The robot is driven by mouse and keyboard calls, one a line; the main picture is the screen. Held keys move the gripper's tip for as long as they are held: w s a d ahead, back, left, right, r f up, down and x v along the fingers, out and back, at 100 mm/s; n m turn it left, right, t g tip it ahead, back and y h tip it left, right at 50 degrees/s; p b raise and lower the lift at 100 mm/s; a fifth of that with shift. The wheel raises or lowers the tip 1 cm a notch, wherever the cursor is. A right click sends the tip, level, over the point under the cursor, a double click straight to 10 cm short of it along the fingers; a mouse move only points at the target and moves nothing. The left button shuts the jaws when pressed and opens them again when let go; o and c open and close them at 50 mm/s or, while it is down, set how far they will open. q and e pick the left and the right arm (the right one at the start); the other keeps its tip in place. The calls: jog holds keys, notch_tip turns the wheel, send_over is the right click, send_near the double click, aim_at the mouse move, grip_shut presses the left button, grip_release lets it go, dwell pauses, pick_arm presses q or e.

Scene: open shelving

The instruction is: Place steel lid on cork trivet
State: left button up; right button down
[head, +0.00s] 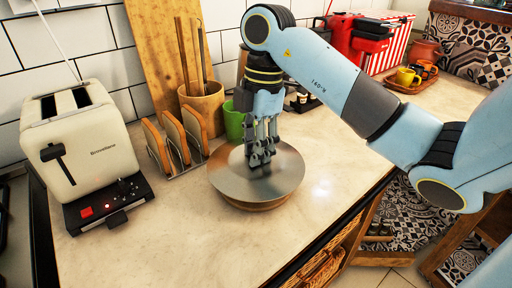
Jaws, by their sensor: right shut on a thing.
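The steel lid (230,179) is a wide, shiny round disc on the counter, to the right of the toaster. A round tan piece, likely the cork trivet (262,206), shows as a rim below the lid's front edge. The lid covers the rest of it, and I cannot tell whether the two touch. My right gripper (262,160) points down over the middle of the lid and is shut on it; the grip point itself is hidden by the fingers. My left gripper is not in view.
A cream toaster (85,140) stands at the left, beside a rack of bread slices (172,137). A green cup (234,121) and a utensil holder (203,103) stand close behind the lid. The counter (160,235) is clear in front, up to its edge.

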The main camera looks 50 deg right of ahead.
notch_tip(320, 180, down, 3)
jog(key=shift+f+b, duration=0.15)
jog(key=shift+b, duration=0.45)
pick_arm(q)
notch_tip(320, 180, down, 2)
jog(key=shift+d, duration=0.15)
pick_arm(e)
jog(key=c, duration=1.1)
grip_release()
